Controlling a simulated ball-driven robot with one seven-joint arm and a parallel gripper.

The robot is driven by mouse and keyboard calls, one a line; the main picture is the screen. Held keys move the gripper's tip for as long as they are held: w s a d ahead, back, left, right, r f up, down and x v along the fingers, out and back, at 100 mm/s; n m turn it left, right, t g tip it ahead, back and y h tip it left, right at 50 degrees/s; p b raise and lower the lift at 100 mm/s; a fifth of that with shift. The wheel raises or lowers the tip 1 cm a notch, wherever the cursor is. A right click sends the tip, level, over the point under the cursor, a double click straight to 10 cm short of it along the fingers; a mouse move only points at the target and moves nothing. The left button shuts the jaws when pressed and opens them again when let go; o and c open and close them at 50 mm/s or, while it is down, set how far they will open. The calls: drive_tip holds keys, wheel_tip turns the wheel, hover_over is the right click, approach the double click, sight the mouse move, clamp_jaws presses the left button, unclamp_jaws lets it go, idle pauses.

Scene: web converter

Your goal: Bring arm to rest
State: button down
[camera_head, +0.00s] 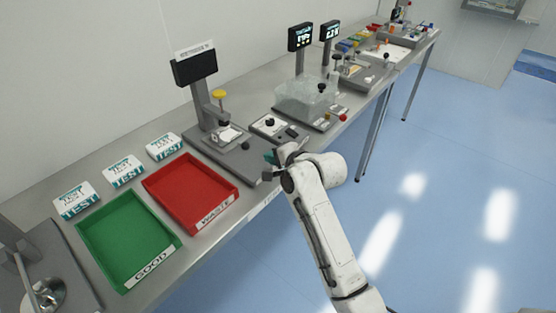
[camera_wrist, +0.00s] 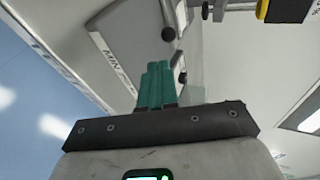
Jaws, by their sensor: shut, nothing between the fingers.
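My gripper (camera_wrist: 158,84) shows in the wrist view as two teal fingers pressed together, with nothing between them. In the head view my white arm reaches up from the lower right, and my gripper (camera_head: 271,158) is at the front edge of the steel bench (camera_head: 200,262). It is beside the grey base of a test station with a dark display (camera_head: 195,67). In the head view the fingers are small and partly hidden by the wrist.
A red WASTE tray (camera_head: 190,190) and a green GOOD tray (camera_head: 128,238) lie left of my gripper. Several TEST boxes (camera_head: 123,171) stand behind them. A clear-covered device (camera_head: 308,98) and other stations continue along the bench. The blue floor (camera_head: 440,200) at right is clear.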

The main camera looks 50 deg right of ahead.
drive_tip(key=shift+v, duration=1.4)
drive_tip(key=s+a+f+n+g+y, duration=0.2)
drive_tip(key=s+a+f+n+g, duration=0.3)
drive_tip(key=s+a+f+n, duration=0.4)
drive_tip(key=s+a+f+n+g, duration=0.2)
drive_tip(key=s+n, duration=0.3)
drive_tip(key=s, duration=0.5)
drive_tip(key=s+a+f+n+g, duration=0.3)
drive_tip(key=s+a+n+g, duration=0.1)
drive_tip(key=s, duration=0.6)
drive_tip(key=shift+s+a+f+n, duration=0.25)
drive_tip(key=shift+a+n, duration=0.1)
drive_tip(key=shift+n, duration=0.25)
